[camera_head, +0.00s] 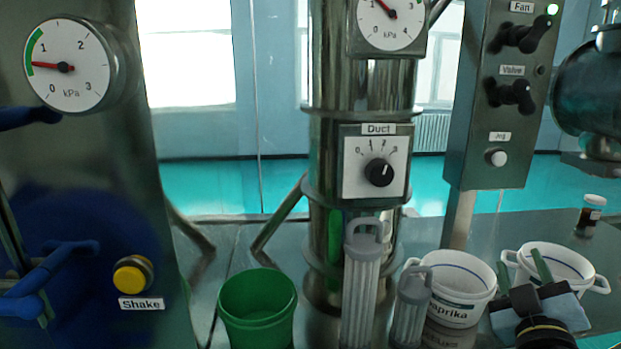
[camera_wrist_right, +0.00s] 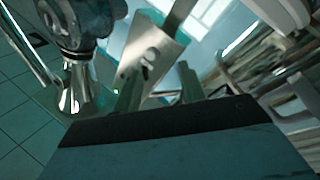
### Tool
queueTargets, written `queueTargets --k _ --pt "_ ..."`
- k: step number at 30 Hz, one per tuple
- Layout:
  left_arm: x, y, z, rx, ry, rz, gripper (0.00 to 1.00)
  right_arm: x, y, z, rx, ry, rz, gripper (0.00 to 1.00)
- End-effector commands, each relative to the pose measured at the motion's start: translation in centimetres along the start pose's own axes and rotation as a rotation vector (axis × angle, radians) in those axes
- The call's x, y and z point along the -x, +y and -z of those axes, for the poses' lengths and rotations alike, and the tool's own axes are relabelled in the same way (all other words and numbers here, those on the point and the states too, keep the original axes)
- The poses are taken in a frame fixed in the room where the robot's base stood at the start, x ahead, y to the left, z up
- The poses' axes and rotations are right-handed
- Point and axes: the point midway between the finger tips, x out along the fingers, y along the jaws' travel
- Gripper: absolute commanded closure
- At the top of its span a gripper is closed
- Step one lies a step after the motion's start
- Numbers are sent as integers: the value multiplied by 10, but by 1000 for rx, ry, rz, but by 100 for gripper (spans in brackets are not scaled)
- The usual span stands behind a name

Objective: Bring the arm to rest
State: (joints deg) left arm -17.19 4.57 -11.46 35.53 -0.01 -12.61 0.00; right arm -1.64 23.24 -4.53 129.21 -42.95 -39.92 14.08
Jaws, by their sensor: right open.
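My right gripper (camera_head: 525,271) is at the lower right of the head view, its two greenish fingers apart with nothing between them. It is in front of a white two-handled pot (camera_head: 563,258) and hides part of it. In the right wrist view the open fingers (camera_wrist_right: 160,88) point towards a tilted metal panel (camera_wrist_right: 150,52). My left gripper is in neither view.
A white Paprika pot (camera_head: 462,280), grey handled cylinders (camera_head: 361,285) and a green bucket (camera_head: 257,305) stand along the front. A control box (camera_head: 500,110) with Fan and Valve knobs rises behind. A small dark bottle (camera_head: 591,211) stands far right.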

Motion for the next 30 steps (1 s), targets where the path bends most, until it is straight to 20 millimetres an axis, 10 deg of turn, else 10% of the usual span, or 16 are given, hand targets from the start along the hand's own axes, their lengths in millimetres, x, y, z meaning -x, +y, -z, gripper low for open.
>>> queueTargets --k 3,9,21,30 --pt "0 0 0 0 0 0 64 53 -49 -63 -112 -306 162 59" --pt "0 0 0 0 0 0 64 163 -115 -125 -217 -739 451 59" --pt "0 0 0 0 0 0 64 341 -165 -136 -292 -1226 920 59" --pt "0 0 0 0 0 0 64 345 -226 -198 -271 -1252 928 59"
